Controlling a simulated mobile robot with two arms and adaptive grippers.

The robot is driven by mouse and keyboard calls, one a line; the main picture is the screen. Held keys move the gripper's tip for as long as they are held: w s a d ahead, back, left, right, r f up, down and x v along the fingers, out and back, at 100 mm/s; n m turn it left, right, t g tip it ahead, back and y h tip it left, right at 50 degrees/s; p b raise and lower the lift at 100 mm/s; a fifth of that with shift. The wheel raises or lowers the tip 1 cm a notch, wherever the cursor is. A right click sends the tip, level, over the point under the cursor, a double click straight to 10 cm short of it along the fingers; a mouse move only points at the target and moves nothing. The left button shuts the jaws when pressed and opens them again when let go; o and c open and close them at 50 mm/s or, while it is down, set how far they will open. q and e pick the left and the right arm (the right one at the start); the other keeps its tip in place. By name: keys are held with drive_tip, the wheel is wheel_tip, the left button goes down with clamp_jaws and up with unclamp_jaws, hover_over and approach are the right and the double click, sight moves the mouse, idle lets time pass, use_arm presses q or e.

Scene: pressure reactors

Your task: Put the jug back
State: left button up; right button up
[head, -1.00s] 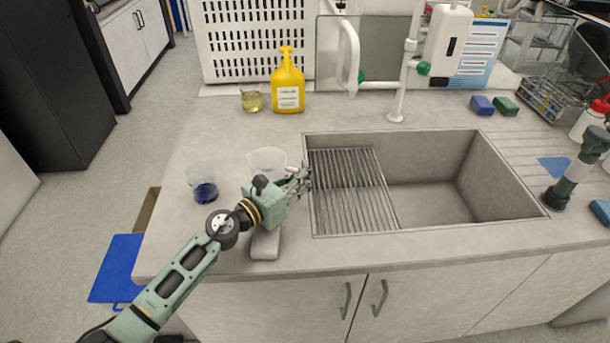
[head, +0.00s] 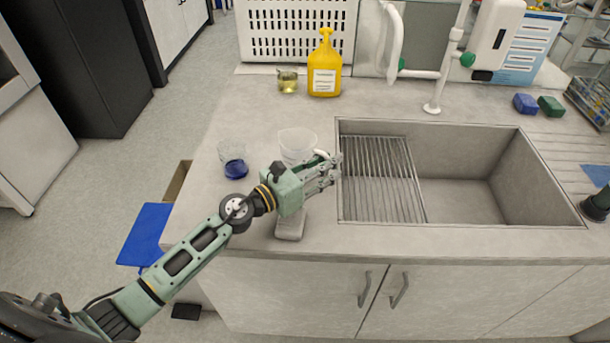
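A clear jug (head: 297,143) stands on the grey countertop just left of the sink, partly hidden by my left gripper. My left gripper (head: 335,168) is in front of the jug and to its right, at the sink's left rim. Its fingers point right and look spread, with nothing visible between them. A small pale piece shows beside the upper fingers; I cannot tell whether it is the jug's handle. Whether the gripper touches the jug is unclear.
A beaker of blue liquid (head: 235,166) stands left of the jug. A grey block (head: 290,226) lies near the front edge. A yellow bottle (head: 325,75) and a beaker of yellow liquid (head: 287,82) stand behind. The sink (head: 465,200) has a rack at left.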

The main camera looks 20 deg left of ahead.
use_arm(q)
drive_tip(key=b+v, duration=0.1)
drive_tip(key=v, duration=0.6)
drive_tip(key=shift+s+a+f+b, duration=0.1)
drive_tip(key=shift+f+b, duration=0.1)
drive_tip(key=shift+b, duration=0.2)
drive_tip(key=shift+s+a+r, duration=0.2)
drive_tip(key=shift+s+a, duration=0.15)
drive_tip(key=shift+s, duration=0.3)
